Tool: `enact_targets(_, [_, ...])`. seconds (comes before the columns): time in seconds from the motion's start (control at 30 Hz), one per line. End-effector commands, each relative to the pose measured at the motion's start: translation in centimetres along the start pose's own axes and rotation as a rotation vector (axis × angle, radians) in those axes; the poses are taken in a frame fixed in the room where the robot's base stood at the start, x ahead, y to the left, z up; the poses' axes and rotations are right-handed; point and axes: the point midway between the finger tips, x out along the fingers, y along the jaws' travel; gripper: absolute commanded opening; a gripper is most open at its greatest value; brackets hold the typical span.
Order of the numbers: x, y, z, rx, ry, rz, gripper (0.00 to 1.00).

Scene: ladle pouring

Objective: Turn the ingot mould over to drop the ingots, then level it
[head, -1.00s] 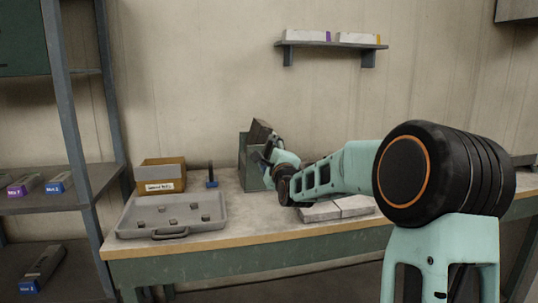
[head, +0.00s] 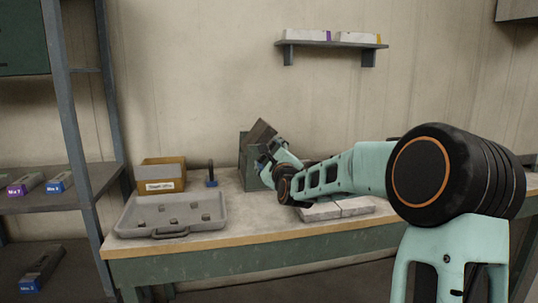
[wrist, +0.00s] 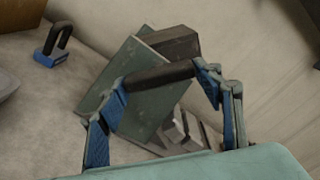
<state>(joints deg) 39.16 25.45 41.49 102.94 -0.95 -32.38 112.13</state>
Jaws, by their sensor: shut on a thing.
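The ingot mould (head: 262,134) is a dark block, steeply tilted above a green stand (head: 250,172) on the bench. In the wrist view, the dark block (wrist: 172,42) shows behind the stand's green plate (wrist: 140,100). My gripper (wrist: 160,92) has its blue fingers at the two ends of a dark bar (wrist: 160,77) and is shut on it, in front of the stand. Pale blocks (wrist: 180,130) show low beside the stand; I cannot tell whether they are ingots. The inside of the mould is hidden.
A grey tray (head: 130,222) with several small dark pieces lies at the bench's left. A labelled box (head: 160,187) and a blue-based upright piece (head: 211,182) stand behind it. Pale slabs (head: 335,209) lie under my arm. A shelf rack (head: 62,110) stands left.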

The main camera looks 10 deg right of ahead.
Motion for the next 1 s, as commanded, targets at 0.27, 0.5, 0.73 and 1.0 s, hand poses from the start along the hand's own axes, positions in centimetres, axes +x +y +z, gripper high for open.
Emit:
enact_targets(0.27, [0.04,-0.30,0.18,0.003,-0.003,-0.006,0.17])
enact_targets(0.5, [0.04,-0.29,0.18,0.002,-0.003,-0.006,0.69])
enact_targets(0.73, [0.02,-0.13,0.08,0.002,-0.002,-0.003,0.78])
enact_targets(1.0, [-0.72,-0.16,0.00,0.000,0.000,-0.002,0.78])
